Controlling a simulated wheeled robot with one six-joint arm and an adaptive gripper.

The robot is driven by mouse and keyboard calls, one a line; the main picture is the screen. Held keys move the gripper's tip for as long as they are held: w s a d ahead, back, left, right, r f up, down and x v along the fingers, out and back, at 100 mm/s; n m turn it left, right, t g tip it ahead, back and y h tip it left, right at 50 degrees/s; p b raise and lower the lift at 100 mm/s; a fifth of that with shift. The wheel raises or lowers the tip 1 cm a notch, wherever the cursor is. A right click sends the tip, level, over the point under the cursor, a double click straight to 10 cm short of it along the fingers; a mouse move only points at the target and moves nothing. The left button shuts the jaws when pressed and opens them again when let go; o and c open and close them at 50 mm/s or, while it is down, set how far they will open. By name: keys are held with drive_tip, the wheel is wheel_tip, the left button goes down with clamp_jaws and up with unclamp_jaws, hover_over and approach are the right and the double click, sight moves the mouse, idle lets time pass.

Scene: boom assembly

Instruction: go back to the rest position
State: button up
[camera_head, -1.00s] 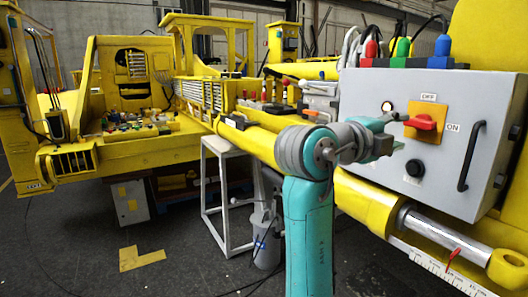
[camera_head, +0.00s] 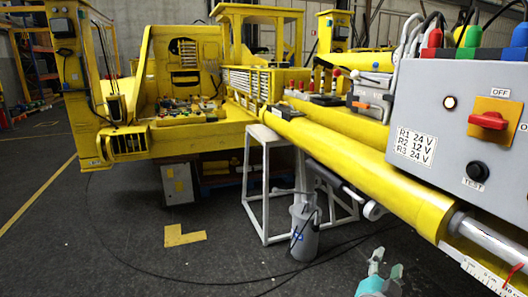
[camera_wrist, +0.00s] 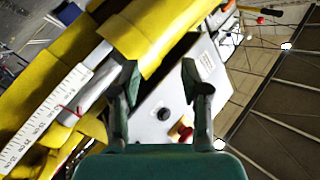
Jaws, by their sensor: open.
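My gripper (camera_wrist: 160,92) is open and empty in the wrist view, with its two dark fingers apart. A teal end part of my arm shows at the bottom edge of the head view, low and apart from the machine. The grey control box (camera_head: 455,120) is at the right of the head view. It carries a red rotary switch (camera_head: 488,121) on a yellow plate, a pale lit lamp (camera_head: 450,102) and a black TEST button (camera_head: 477,170). The box also shows beyond my fingers in the wrist view (camera_wrist: 165,95). Its right part is cut off in the head view.
A yellow boom (camera_head: 370,170) with a silver cylinder rod (camera_head: 485,238) and a scale runs below the box. A white stand (camera_head: 247,185) and a grey canister (camera_head: 304,232) with a cable stand on the floor. Open floor (camera_head: 120,250) lies at the left.

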drive_tip(key=s+a+f+n+y, duration=0.3)
drive_tip(key=s+f+n+y, duration=0.15)
drive_tip(key=s+f, duration=0.5)
drive_tip(key=s+a+f+n+y, duration=0.3)
drive_tip(key=s+a+f+n, duration=0.15)
drive_tip(key=s+f, duration=0.5)
drive_tip(key=s+a+n+y, duration=0.2)
drive_tip(key=s+n, duration=0.2)
drive_tip(key=s, duration=2.3)
drive_tip(key=shift+s+a+r+y, duration=0.15)
drive_tip(key=shift+r+y, duration=0.2)
drive_tip(key=shift+r, duration=0.05)
